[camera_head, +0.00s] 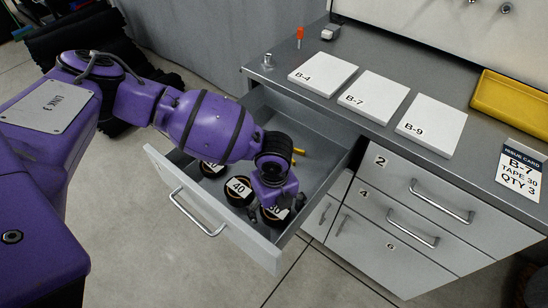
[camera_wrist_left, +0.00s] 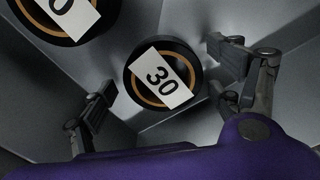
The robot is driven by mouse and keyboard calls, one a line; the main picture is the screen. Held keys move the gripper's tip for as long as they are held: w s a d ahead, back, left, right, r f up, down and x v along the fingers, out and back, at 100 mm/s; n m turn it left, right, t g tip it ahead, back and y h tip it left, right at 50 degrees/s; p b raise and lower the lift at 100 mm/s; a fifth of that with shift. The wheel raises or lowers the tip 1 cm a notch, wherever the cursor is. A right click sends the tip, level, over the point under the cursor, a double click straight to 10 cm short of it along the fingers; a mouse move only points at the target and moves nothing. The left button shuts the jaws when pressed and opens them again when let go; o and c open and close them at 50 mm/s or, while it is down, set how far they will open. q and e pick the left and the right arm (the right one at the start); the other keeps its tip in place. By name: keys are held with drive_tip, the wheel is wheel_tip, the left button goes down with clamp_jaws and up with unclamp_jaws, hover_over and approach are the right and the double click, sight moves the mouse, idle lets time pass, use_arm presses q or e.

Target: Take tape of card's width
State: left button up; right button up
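The issue card (camera_head: 521,170) lies on the worktop at the right and reads B-7, TAPE 30, QTY 3. An open drawer (camera_head: 211,213) holds several dark tape rolls with white labels. The roll labelled 30 (camera_head: 273,213) is at the drawer's right end, partly hidden by my left gripper (camera_head: 277,205). In the left wrist view the 30 roll (camera_wrist_left: 162,80) sits between the two spread fingers (camera_wrist_left: 165,85), with a gap on each side. The left gripper is open. The roll labelled 40 (camera_head: 238,190) is beside it. My right gripper is not in view.
Another roll (camera_head: 212,168) and yellow items (camera_head: 298,152) lie in the drawer. White pads B-4 (camera_head: 322,72), B-7 (camera_head: 372,95) and B-9 (camera_head: 431,124) are on the worktop near a yellow tray (camera_head: 512,102). Closed drawers (camera_head: 420,205) are at the right.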

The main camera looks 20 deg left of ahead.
use_arm(q)
drive_tip(key=c, duration=1.2)
drive_tip(key=shift+r, duration=0.1)
